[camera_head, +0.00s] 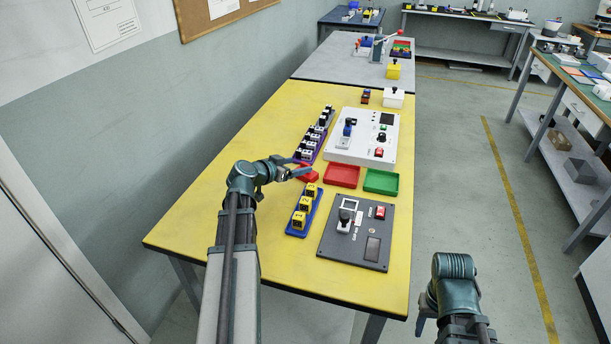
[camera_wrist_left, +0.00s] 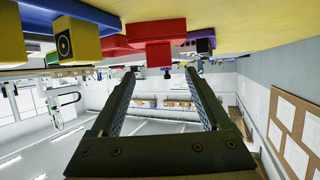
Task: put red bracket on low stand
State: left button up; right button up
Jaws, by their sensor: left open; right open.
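A small red piece, seemingly the red bracket (camera_head: 309,174), lies on the yellow table just left of the red tray. My left gripper (camera_head: 298,168) is open and empty right beside it, partly covering it. In the left wrist view, which is upside down, a red block (camera_wrist_left: 158,55) shows just beyond and between the open fingertips (camera_wrist_left: 158,72), apart from them. My right gripper (camera_head: 424,318) is off the table's right edge, low in the view, mostly hidden by its own wrist. I cannot tell which thing is the low stand.
The red tray (camera_head: 342,187) and green tray (camera_head: 381,192) lie right of the bracket. A blue rack with yellow blocks (camera_head: 305,219) and a grey panel (camera_head: 340,256) lie nearer. A purple rack (camera_head: 322,146) and white panel (camera_head: 354,159) lie beyond. The table's left front is clear.

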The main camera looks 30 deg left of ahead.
aim_at(304, 164)
pick_arm(q)
jog(key=b+x, duration=0.2)
jog(key=x, duration=0.3)
jog(key=shift+w+f, duration=0.15)
jog(key=shift+f, duration=0.05)
grip_shut()
dwell(0.4)
